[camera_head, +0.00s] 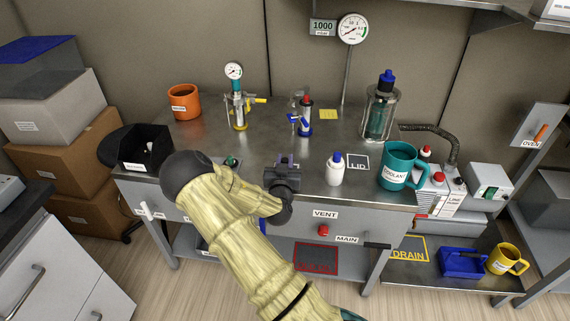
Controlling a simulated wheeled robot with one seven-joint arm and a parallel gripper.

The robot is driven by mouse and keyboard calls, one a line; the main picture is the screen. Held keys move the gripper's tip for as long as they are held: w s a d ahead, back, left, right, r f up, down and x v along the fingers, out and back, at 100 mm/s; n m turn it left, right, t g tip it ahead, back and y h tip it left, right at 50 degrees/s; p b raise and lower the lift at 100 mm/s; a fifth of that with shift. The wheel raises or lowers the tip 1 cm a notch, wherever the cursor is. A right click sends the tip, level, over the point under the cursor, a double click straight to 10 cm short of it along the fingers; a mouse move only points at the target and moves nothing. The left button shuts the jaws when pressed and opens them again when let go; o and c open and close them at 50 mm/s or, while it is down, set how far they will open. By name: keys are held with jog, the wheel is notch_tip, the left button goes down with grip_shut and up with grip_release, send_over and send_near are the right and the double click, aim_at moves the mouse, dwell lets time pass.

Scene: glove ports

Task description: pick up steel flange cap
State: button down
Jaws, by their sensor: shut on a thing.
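My gripper (286,163) is at the front edge of the steel bench (225,147), left of a white bottle with a blue cap. It points away from me over the bench top, and its dark body covers most of what is between its fingers. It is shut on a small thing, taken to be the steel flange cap. The cap's shape and any gap to the bench cannot be made out.
The white bottle (335,171) and a teal coolant mug (400,165) stand to the right. A black bin (146,150) is at the left. Behind are a gauge stand (237,105), a small blue-and-red device (303,120) and a glass vessel (379,112). A LID square (357,162) is bare.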

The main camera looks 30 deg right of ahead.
aim_at(285, 159)
notch_tip(285, 159, up, 10)
jog(key=shift+p, duration=0.55)
dwell(0.3)
